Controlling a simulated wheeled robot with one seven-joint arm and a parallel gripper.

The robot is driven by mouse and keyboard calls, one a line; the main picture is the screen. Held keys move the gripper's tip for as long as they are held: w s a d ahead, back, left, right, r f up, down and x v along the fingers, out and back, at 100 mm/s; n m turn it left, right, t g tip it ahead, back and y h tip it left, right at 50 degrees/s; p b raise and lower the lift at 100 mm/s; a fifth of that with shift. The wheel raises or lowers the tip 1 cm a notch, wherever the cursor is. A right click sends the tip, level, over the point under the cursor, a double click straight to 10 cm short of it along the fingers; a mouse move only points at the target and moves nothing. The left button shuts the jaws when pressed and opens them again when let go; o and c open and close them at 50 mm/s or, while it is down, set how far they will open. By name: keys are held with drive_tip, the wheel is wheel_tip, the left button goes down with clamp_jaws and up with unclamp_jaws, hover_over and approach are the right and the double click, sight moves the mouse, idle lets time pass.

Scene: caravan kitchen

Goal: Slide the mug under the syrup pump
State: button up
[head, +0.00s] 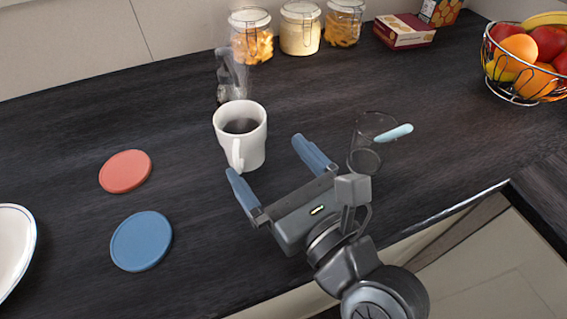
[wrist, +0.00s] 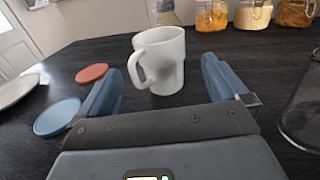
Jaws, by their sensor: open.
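A white mug (head: 250,142) with dark liquid inside stands upright on the dark counter, its handle turned toward my gripper. It also shows in the wrist view (wrist: 168,62), framed between my fingers. A grey, see-through bottle with a pump-like top (head: 231,80), which looks like the syrup pump, stands just behind the mug. Only its lower part shows above the mug in the wrist view (wrist: 166,13). My gripper (head: 264,155) is open and empty, its blue fingers pointing at the mug from the near side.
A clear glass (head: 362,160) with a light blue piece stands right of my gripper. A red coaster (head: 125,171) and a blue coaster (head: 141,241) lie to the left, near a white plate (head: 14,245). Jars (head: 300,30), a box (head: 404,32) and a fruit basket (head: 520,98) stand at the back.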

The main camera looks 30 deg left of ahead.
sight(254, 142)
drive_tip(key=shift+a, duration=0.1)
idle(0.3)
drive_tip(key=shift+x, duration=3.8)
drive_tip(key=c, duration=1.2)
drive_tip(key=o, duration=1.2)
drive_tip(key=shift+v, duration=3.9)
